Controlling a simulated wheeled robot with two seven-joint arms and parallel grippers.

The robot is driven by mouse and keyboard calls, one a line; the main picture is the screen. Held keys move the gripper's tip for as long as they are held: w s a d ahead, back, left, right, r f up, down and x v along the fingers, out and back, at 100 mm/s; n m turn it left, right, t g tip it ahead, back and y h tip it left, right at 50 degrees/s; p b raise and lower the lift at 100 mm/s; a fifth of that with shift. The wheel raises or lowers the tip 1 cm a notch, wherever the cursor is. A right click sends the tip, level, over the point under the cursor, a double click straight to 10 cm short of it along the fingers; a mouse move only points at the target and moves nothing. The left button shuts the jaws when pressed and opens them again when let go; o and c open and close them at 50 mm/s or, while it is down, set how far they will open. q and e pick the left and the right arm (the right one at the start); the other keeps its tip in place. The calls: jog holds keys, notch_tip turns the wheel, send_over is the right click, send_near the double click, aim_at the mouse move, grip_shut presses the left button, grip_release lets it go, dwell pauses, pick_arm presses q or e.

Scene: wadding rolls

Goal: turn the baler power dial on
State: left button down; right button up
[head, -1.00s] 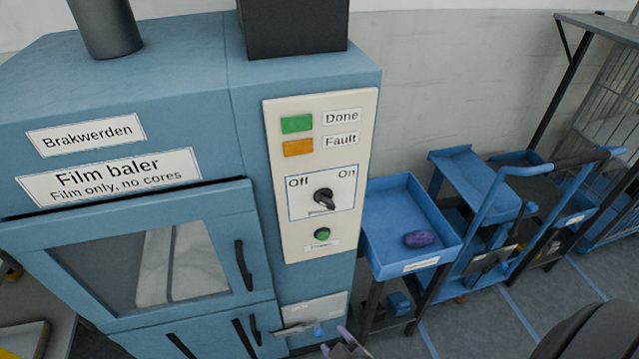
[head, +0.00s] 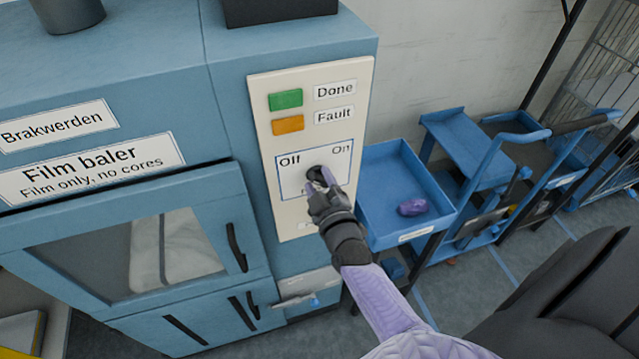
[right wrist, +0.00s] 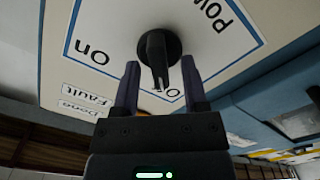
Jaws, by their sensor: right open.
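The baler's black power dial (head: 317,172) sits on the cream control panel (head: 262,110), between the "Off" label on the left and the "On" label on the right. In the right wrist view the dial (right wrist: 158,48) has a narrow handle that points toward the partly hidden "Off" label, away from "On". My right gripper (head: 322,182) is at the dial and covers part of it. Its two fingers (right wrist: 160,64) are open, one on each side of the handle, with gaps visible. I cannot tell how deep they reach. My left gripper is not in view.
A green Done lamp (head: 286,99) and an orange Fault lamp (head: 288,125) are above the dial. The baler door (head: 205,187) with its black handle is at the left. A blue tray cart (head: 375,170) holding a purple object (head: 412,207) stands close at the right.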

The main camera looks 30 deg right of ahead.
grip_shut()
